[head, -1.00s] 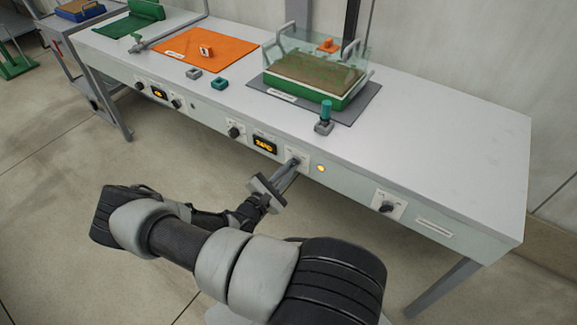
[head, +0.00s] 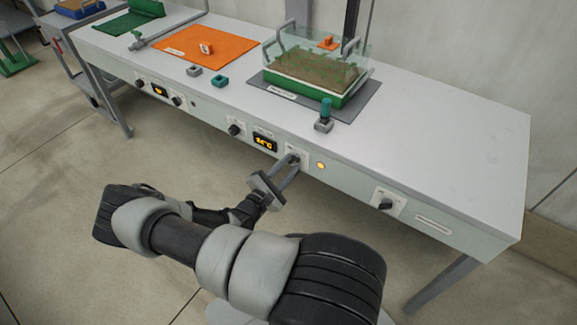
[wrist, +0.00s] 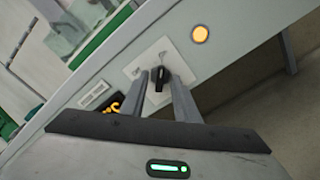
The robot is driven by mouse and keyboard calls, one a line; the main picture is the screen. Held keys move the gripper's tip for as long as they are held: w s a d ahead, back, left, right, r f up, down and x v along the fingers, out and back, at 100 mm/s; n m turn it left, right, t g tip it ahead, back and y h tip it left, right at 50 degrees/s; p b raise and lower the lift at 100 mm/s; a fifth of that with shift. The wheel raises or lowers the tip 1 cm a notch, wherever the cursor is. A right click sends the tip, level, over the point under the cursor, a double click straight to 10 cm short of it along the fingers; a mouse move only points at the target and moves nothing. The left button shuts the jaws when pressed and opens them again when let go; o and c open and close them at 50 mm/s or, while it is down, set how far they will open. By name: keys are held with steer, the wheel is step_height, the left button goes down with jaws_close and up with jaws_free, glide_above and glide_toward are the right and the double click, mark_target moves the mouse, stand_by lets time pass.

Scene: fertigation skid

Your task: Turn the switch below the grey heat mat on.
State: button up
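The grey heat mat (head: 357,108) lies on the bench under a clear-covered green tray (head: 318,88). Below it, on the bench's front panel, is the switch, a dark knob (wrist: 160,76) on a white plate. My gripper (head: 290,164) reaches it from the front. In the wrist view the two fingers (wrist: 161,88) stand either side of the knob, with a gap between them, so it looks open around the knob. The amber lamp (head: 320,166) right of the switch is lit; it also shows in the wrist view (wrist: 200,34). Fingers partly hide the plate in the head view.
An amber display (head: 265,142) and another knob (head: 235,129) lie left of the switch. A separate dark knob (head: 386,204) is farther right. An orange mat (head: 190,50) and a teal-topped grey device (head: 325,118) are on the bench. The bench's right top is clear.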

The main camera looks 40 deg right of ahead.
steer(key=shift+a, duration=0.1)
steer(key=v, duration=1.7)
steer(key=shift+p, duration=0.35)
steer(key=shift+a+r, duration=0.1)
steer(key=s+a+r+m+y, duration=0.35)
steer(key=r+y, duration=0.25)
steer(key=r, duration=0.8)
steer(key=s+a+r+m+y, duration=0.3)
steer(key=s+r+m+y, duration=0.2)
steer(key=r, duration=0.9)
steer(key=s+a+r+m+y, duration=0.35)
steer(key=r+y, duration=0.25)
steer(key=r, duration=0.7)
step_height(320, 180, up, 15)
steer(key=p, duration=1.4)
steer(key=shift+s+d+f+m+g+p, duration=0.2)
steer(key=shift+s+d+m+g+p, duration=0.1)
steer(key=shift+m+p, duration=0.1)
